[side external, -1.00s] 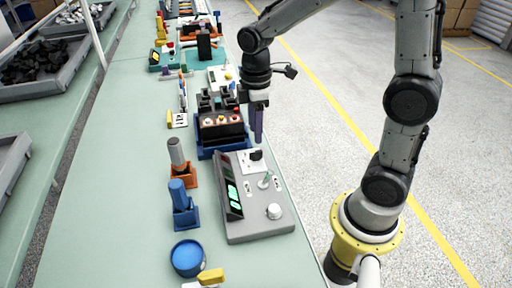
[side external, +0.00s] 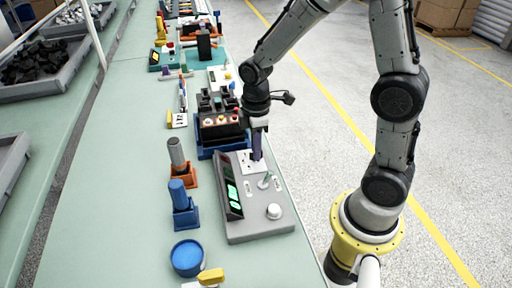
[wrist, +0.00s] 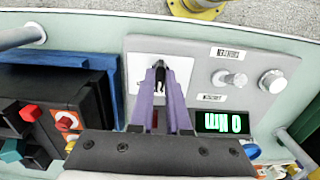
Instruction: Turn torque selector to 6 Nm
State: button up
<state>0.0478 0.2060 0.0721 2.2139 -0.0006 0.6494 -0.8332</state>
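The torque selector is a small black knob (wrist: 159,78) on a white dial plate (wrist: 184,68), on a grey sloped console (side external: 262,222). The plate also shows in the side view (side external: 246,168), where my gripper hides the knob. My gripper (wrist: 160,72) points down at the plate, with a purple finger on either side of the knob. Whether the fingers touch it is not clear. The knob's pointer and the scale marks cannot be read. The console's green display (wrist: 221,123) appears upside down in the wrist view, and I cannot read it reliably.
A metal toggle lever (wrist: 235,79) and a round silver knob (wrist: 272,81) stand on the same console. A black breaker block in a blue tray (side external: 202,154) stands close behind it. Blue and orange holders line the left.

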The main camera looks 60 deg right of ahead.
grip_shut()
jog(key=m, duration=0.4)
jog(key=shift+m, duration=0.3)
jog(key=m, duration=0.4)
jog(key=shift+m, duration=0.3)
dwell(0.4)
jog(key=o, duration=0.6)
grip_release()
notch_tip(320, 180, up, 14)
jog(key=shift+f, duration=0.1)
